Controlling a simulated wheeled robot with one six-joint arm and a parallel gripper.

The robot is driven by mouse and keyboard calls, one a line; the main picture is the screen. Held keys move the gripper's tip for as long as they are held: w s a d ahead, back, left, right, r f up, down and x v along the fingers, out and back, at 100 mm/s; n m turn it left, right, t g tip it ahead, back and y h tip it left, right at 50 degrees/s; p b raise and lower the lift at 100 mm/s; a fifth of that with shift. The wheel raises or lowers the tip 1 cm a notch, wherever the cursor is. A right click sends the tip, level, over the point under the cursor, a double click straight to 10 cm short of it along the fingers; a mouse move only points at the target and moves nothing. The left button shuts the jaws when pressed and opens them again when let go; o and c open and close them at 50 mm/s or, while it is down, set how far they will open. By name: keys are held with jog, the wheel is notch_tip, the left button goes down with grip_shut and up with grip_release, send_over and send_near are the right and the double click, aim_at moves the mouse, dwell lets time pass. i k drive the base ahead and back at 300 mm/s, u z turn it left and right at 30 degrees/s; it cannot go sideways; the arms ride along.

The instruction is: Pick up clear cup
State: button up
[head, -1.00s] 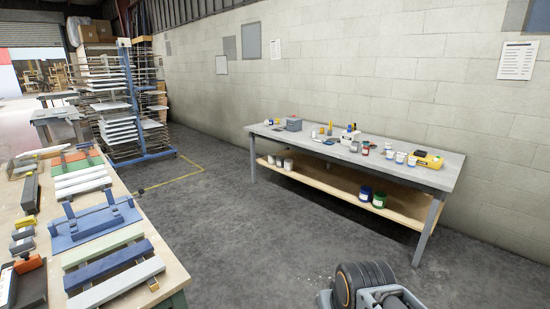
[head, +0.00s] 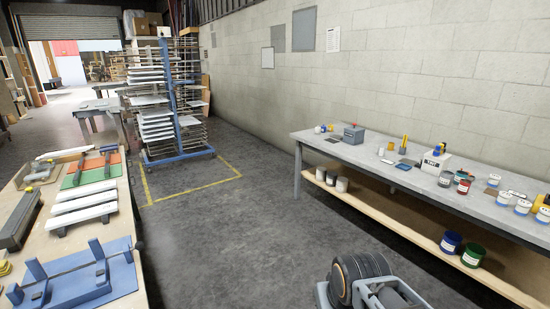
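I cannot make out a clear cup for certain. Several small cups stand on the grey workbench (head: 350,150) at the right, including a white and blue cup (head: 503,198), another like it (head: 522,207) and one near the picture's right edge (head: 543,215). They are too small to tell whether any is clear. Part of my own arm (head: 365,280) shows at the bottom, right of centre, well short of the bench. My gripper's fingers are not seen.
A blue wheeled drying rack (head: 175,100) stands behind, beside yellow floor lines. Paint tins (head: 450,242) stand on the bench's lower shelf.

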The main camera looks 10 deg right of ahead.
aim_at(380, 152)
jog(key=z, duration=0.1)
jog(key=i, duration=2.6)
jog(key=z, duration=0.75)
jog(key=i, duration=1.8)
jog(key=z, duration=0.35)
